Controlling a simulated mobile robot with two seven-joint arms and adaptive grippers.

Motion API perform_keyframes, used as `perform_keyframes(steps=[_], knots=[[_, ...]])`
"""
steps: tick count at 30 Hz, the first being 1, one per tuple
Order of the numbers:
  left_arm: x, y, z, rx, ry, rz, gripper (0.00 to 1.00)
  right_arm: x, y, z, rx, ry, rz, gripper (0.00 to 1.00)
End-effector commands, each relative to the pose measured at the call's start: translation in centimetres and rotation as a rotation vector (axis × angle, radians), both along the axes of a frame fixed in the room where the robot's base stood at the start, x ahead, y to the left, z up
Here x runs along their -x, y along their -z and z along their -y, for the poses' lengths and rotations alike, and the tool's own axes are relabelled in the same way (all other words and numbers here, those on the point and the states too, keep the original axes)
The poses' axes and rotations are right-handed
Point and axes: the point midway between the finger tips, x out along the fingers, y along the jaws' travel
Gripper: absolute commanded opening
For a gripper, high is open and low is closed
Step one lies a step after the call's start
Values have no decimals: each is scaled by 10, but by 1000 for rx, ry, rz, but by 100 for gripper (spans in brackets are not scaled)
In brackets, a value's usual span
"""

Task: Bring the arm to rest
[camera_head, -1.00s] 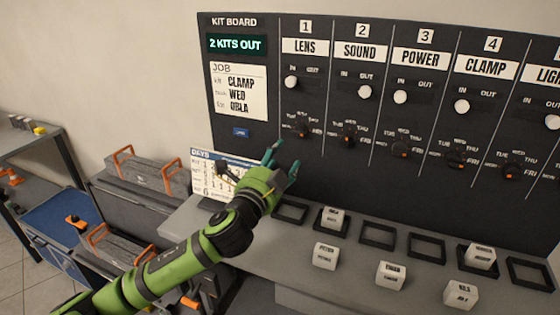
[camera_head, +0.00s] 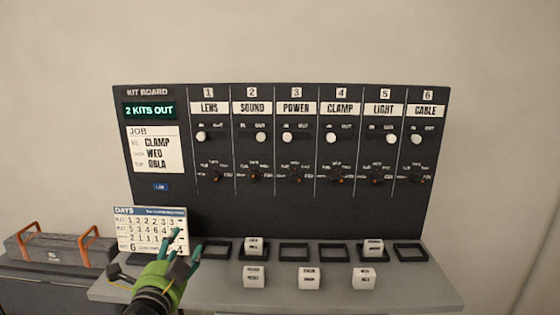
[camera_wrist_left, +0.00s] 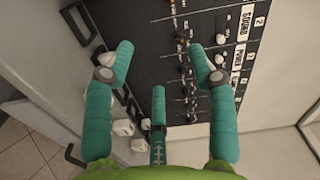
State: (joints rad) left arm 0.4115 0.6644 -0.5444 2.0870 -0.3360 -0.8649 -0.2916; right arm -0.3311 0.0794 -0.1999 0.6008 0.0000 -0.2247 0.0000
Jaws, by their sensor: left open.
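My left gripper (camera_head: 186,244) is open and empty, its teal fingers pointing up in front of the calendar card's lower right corner. In the left wrist view its fingers (camera_wrist_left: 160,60) are spread, with the board and shelf behind and nothing between them. The dark kit board (camera_head: 290,215) stands upright behind the shelf; its display (camera_head: 149,110) reads "2 KITS OUT". The job card (camera_head: 155,150) lists CLAMP, WED and a name. The white CLAMP knob (camera_head: 331,138) is at the IN side. My right gripper is not in view.
The grey shelf (camera_head: 410,290) carries dark square frames; one white block (camera_head: 255,246) sits under SOUND, another (camera_head: 373,247) under LIGHT. Several loose blocks (camera_head: 309,278) lie in front. A calendar card (camera_head: 140,222) leans at left. A grey case (camera_head: 58,250) with orange handles stands further left.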

Motion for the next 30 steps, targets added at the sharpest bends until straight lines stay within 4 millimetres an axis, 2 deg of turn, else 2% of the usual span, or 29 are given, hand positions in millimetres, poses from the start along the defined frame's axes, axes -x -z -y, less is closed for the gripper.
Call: perform_keyframes(steps=[1, 5, 8, 11, 12, 16, 19, 24, 30], knots=[[9, 19, 3, 56, -8, -50, 57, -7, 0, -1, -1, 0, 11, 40], [32, 64, 6, 196, -54, -180, 57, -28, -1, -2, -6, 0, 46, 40], [57, 103, 7, 315, -104, -299, 57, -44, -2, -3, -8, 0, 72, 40], [94, 148, 9, 456, -176, -447, 57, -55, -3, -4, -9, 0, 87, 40], [112, 167, 9, 516, -214, -514, 57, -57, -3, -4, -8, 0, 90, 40], [176, 219, 10, 690, -348, -717, 57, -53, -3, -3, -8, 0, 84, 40], [217, 244, 11, 780, -437, -835, 57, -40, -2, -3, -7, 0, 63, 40], [277, 271, 13, 891, -569, -989, 57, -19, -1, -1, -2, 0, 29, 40], [342, 289, 16, 990, -719, -1141, 57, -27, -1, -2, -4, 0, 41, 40]])
